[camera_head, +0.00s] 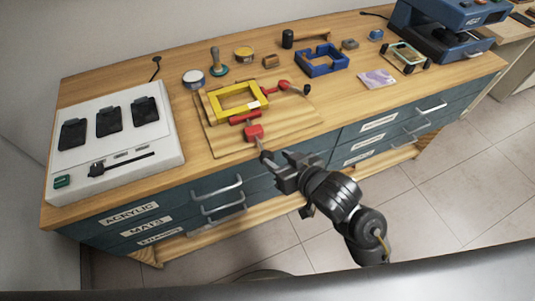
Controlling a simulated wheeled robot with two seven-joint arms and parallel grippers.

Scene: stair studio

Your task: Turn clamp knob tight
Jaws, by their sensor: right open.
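A yellow rectangular frame (238,103) lies on a wooden board on the bench, with red clamp parts at its right and front sides. The right clamp (284,85) ends in a dark knob (307,90). The front clamp (253,132) has a thin shaft running toward the bench's front edge, ending in a small dark knob (266,156). My right gripper (281,167) is open, just right of this front knob; I cannot tell whether they touch. My left gripper is not in view.
A white panel (95,182) with several black pads stands at the left. A blue frame (322,61), a stamp (217,63) and small tins lie behind. A blue machine (440,28) stands at the back right. Drawer handles (217,194) project below the bench edge.

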